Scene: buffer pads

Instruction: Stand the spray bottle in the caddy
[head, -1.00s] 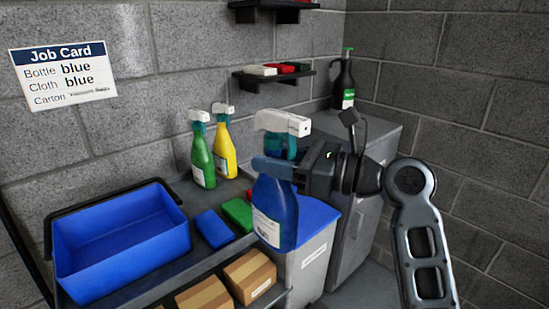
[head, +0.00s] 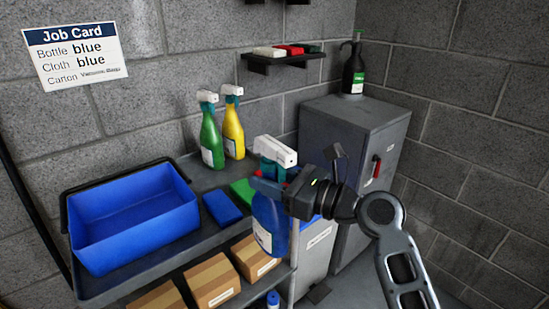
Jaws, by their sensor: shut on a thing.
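My gripper (head: 284,188) is shut on the blue spray bottle (head: 268,222) around its neck, below the white and teal spray head. The bottle hangs upright in front of the right end of the cart's top shelf. The caddy is an empty blue open tub (head: 130,252) with a dark handle, on the left of the top shelf. My gripper is to the right of the caddy, apart from it. The job card (head: 77,56) on the wall reads bottle blue, cloth blue; its carton line is too small to read surely.
A green (head: 211,140) and a yellow spray bottle (head: 233,130) stand at the back of the shelf. A blue cloth (head: 222,207) and a green cloth (head: 243,191) lie between caddy and held bottle. Cartons (head: 213,281) sit below. A grey cabinet (head: 340,120) stands right.

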